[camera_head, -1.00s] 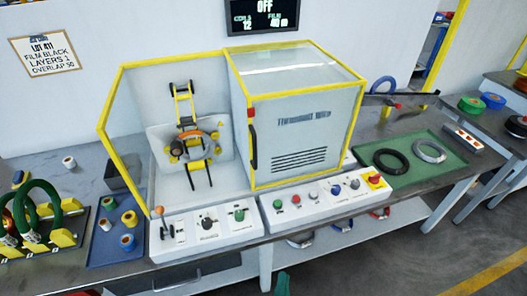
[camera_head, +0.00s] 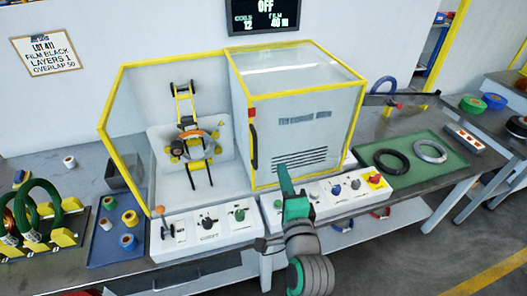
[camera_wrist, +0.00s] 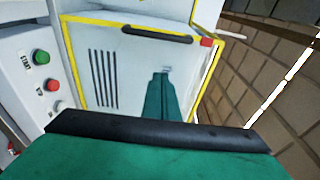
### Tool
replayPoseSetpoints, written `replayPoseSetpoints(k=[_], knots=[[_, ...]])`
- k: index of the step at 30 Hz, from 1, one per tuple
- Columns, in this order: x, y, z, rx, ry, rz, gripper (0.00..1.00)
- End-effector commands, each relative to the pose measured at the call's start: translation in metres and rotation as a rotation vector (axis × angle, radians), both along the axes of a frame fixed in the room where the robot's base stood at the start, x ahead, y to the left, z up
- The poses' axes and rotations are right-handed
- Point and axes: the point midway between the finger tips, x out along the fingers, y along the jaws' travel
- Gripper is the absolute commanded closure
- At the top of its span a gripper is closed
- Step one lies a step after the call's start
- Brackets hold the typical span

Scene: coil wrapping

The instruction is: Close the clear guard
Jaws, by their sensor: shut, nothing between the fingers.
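The clear guard (camera_head: 335,150) is a see-through panel with a yellow frame. It stands in front of the white cabinet on the machine's right half, leaving the winding bay (camera_head: 225,178) on the left uncovered. Its black handle (camera_head: 253,146) is on the left edge, below a red block (camera_head: 251,112). In the wrist view the handle (camera_wrist: 157,34) lies across the top, beyond my fingertips. My green gripper (camera_head: 285,178) is shut and empty, in front of the cabinet's lower part, right of and below the handle. It also shows in the wrist view (camera_wrist: 160,76). Contact with the panel cannot be told.
Control boxes with knobs and buttons (camera_head: 238,214) run along the machine's front, below my gripper. A green tray (camera_head: 448,166) with two coils lies to the right. The space before the handle looks free.

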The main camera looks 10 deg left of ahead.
Motion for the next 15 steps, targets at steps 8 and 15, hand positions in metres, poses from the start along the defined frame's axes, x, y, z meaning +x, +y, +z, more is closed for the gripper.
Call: replayPoseSetpoints(k=[8, 15], knots=[[0.015, 0.006, 0.008, 0.017, 0.004, 0.014, 1.00], [0.053, 0.019, 0.008, 0.015, 0.002, 0.014, 1.00]])
